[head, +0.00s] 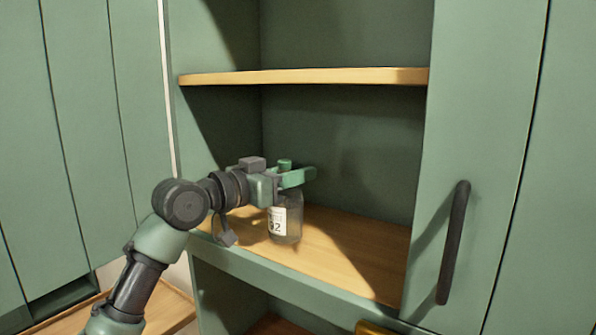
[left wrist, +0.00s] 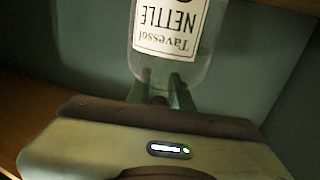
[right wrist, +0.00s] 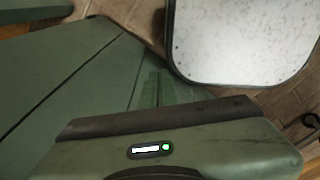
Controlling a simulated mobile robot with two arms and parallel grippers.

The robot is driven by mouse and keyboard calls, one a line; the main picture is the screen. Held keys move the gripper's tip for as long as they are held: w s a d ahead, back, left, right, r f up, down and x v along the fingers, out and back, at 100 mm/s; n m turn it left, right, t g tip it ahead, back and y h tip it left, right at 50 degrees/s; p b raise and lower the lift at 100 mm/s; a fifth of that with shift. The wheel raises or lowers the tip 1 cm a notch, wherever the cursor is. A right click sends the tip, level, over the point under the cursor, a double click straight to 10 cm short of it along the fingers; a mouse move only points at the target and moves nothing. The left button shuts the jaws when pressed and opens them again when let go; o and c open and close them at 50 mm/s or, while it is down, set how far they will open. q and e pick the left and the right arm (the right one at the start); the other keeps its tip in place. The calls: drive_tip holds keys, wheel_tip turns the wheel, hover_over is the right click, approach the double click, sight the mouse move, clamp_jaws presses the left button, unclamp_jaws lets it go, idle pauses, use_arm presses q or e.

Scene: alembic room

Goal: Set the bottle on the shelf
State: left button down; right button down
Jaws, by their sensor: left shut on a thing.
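The bottle (head: 288,222) is clear with a white label and a green top. It is upright inside the cabinet, at the lower wooden shelf (head: 345,250); I cannot tell whether its base touches the board. My left gripper (head: 292,180) is shut on the bottle at its upper part. In the left wrist view the bottle (left wrist: 172,68) shows upside down, its label reading "Tavessol NETTLE", with the fingers (left wrist: 162,98) at it. My right gripper (right wrist: 160,90) shows only in its own wrist view, away from the bottle; its finger gap is unclear.
An upper wooden shelf (head: 310,76) runs above the bottle and is bare where visible. The lower shelf is free to the bottle's right. A green door (head: 480,150) with a dark handle (head: 453,242) stands at right. A pale framed panel (right wrist: 240,40) is near my right gripper.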

use_arm(q)
drive_tip(key=shift+f, duration=0.1)
drive_tip(key=shift+w+d+f, duration=0.1)
drive_tip(key=c, duration=1.2)
unclamp_jaws()
drive_tip(key=shift+c, duration=0.2)
drive_tip(key=shift+s+a+f, duration=0.1)
drive_tip(key=shift+s+a, duration=0.1)
drive_tip(key=shift+a, duration=0.1)
drive_tip(key=b+v, duration=0.4)
drive_tip(key=v, duration=0.7)
drive_tip(key=shift+s, duration=0.25)
